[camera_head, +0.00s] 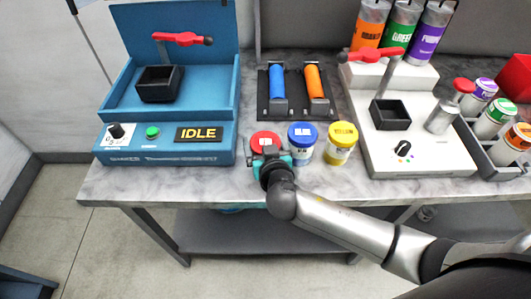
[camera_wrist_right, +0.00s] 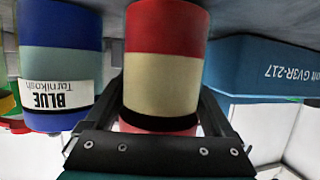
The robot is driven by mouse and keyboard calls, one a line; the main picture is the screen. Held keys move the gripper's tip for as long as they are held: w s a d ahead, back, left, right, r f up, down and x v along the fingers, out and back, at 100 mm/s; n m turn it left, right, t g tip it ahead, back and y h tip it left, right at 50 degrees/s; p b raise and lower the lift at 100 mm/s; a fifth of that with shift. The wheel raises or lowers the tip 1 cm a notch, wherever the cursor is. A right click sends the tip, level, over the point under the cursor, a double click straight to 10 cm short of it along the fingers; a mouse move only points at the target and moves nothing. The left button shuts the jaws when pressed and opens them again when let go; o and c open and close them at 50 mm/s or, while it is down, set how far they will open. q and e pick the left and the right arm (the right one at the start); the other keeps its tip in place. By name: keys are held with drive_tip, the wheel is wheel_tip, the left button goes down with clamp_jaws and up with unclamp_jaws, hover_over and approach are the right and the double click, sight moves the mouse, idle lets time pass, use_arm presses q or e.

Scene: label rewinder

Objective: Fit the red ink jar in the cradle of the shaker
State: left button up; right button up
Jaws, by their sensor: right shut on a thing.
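The red ink jar (camera_head: 265,139) stands at the front of the marble table, left of the blue jar, its lid showing above my gripper. My right gripper (camera_head: 270,160) is shut on it from the front. In the right wrist view the red jar (camera_wrist_right: 165,55) sits between the two dark fingers, its label side not seen. The shaker (camera_head: 165,140) is the blue machine at the left, with its display reading IDLE. Its cradle (camera_head: 159,92) is a black open-topped box that looks empty. A red clamp handle (camera_head: 182,38) is above the cradle. My left gripper is out of view.
A blue ink jar (camera_head: 302,148) stands close right of the red one, then a yellow jar (camera_head: 341,148). Behind them a black rack (camera_head: 297,112) holds blue and orange rolls. A white machine (camera_head: 420,145) with another black box is at the right. The shaker's front right corner is near the gripper.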

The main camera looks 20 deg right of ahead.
drive_tip(key=shift+r, duration=0.1)
clamp_jaws()
idle(0.3)
wheel_tip(320, 180, up, 23)
drive_tip(key=d+n+y+b, duration=0.1)
drive_tip(key=d+b, duration=0.1)
drive_tip(key=b, duration=0.4)
drive_tip(key=shift+s+d+f, duration=0.2)
drive_tip(key=shift+s, duration=0.2)
idle(0.4)
